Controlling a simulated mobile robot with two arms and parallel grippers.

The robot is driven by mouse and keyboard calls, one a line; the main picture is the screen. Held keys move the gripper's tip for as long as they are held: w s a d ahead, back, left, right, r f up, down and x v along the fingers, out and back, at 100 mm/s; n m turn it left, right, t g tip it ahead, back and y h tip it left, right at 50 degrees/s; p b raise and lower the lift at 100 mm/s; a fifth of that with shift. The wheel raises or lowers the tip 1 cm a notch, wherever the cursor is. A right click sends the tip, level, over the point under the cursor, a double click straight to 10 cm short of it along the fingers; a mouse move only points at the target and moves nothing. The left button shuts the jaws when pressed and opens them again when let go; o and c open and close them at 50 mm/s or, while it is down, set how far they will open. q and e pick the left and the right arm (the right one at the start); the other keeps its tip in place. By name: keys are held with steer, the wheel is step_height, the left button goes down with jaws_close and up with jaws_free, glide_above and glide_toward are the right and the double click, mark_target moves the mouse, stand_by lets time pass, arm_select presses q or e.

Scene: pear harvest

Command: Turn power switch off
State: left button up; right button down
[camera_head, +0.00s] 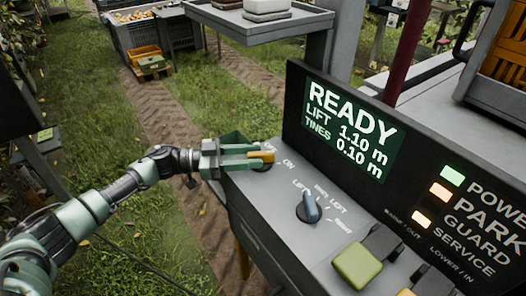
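My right gripper is not in view.
The display (350,130) reads READY, LIFT 1.10 m, TINES 0.10 m. Status lamps (441,192) beside POWER, PARK and GUARD are lit. A grey tray (262,28) stands behind.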

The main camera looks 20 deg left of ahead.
mark_target(262, 153)
arm_select(q)
steer(key=x, duration=0.2)
steer(key=shift+w+d, duration=0.1)
steer(key=shift+d, duration=0.2)
steer(key=shift+w+d, duration=0.1)
steer(key=shift+d, duration=0.2)
steer(key=shift+a, duration=0.1)
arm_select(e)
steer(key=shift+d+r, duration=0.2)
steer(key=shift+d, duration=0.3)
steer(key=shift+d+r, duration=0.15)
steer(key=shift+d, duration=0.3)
arm_select(q)
jaws_close()
steer(key=shift+p, duration=0.35)
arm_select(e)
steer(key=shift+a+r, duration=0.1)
